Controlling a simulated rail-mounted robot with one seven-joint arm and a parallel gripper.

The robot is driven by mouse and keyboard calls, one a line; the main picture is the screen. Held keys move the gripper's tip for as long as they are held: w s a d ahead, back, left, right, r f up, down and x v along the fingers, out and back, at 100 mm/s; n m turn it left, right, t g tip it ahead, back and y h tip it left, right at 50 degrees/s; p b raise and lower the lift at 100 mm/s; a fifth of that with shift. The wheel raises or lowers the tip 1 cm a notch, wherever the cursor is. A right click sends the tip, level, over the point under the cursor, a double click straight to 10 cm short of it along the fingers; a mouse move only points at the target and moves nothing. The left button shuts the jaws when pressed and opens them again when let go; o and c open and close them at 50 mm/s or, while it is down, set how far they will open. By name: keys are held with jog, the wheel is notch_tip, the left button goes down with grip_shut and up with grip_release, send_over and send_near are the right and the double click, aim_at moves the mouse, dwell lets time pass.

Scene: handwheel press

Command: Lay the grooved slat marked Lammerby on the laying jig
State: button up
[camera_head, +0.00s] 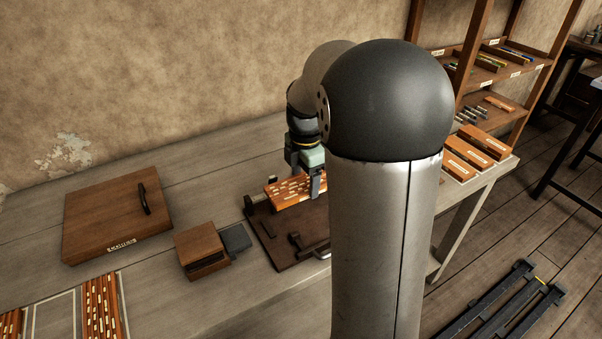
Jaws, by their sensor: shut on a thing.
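My gripper (307,178) is shut on an orange-brown slat (287,191) with several pale pieces across its top. No name can be read on this slat, and its right end is partly hidden by the gripper and my arm. The slat is over the back part of a dark brown board with black metal fittings, which looks like the laying jig (283,241). I cannot tell whether the slat touches the board or hangs just above it. My arm hides the board's right side.
Several labelled orange slats (468,160) lie at the table's right end. A wooden lidded case (116,216) and a small wooden box (200,250) stand left of the board. Filled slats (102,308) lie at the front left. A shelf (490,75) stands at the back right.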

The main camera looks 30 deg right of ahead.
jog(key=b, duration=0.6)
send_over(304, 214)
jog(key=shift+f, duration=4.05)
jog(key=shift+f, duration=0.65)
jog(key=o, duration=1.3)
jog(key=shift+r, duration=0.1)
notch_tip(304, 214, up, 7)
jog(key=p, duration=0.5)
